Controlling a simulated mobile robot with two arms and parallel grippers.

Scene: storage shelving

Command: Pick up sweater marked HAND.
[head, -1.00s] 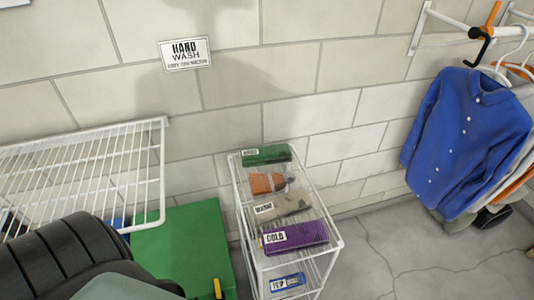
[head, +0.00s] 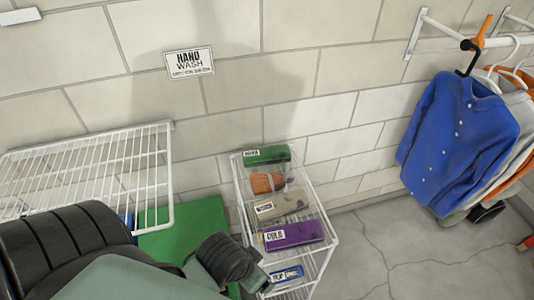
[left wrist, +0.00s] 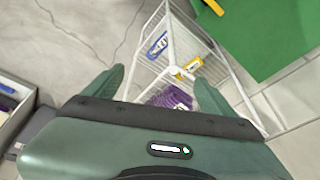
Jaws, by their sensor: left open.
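On the top of a white wire rack (head: 325,222) lie several folded garments with white labels. The green one (head: 270,154) at the back has a label too small to read surely; it may say HAND. In front of it are a brown item (head: 266,183), a beige garment (head: 291,207) and a purple one (head: 300,234) marked COLD. My left gripper (left wrist: 160,75) is open and empty in the left wrist view, with the rack and part of the purple garment (left wrist: 170,97) beyond its fingers. In the head view my left arm reaches the rack's front left. My right gripper is not in view.
A blue labelled garment (head: 287,274) lies on a lower rack level. A green block (head: 175,243) stands left of the rack, under a wire shelf (head: 90,165). A blue shirt (head: 460,140) hangs at right. Open floor (head: 400,255) lies right of the rack.

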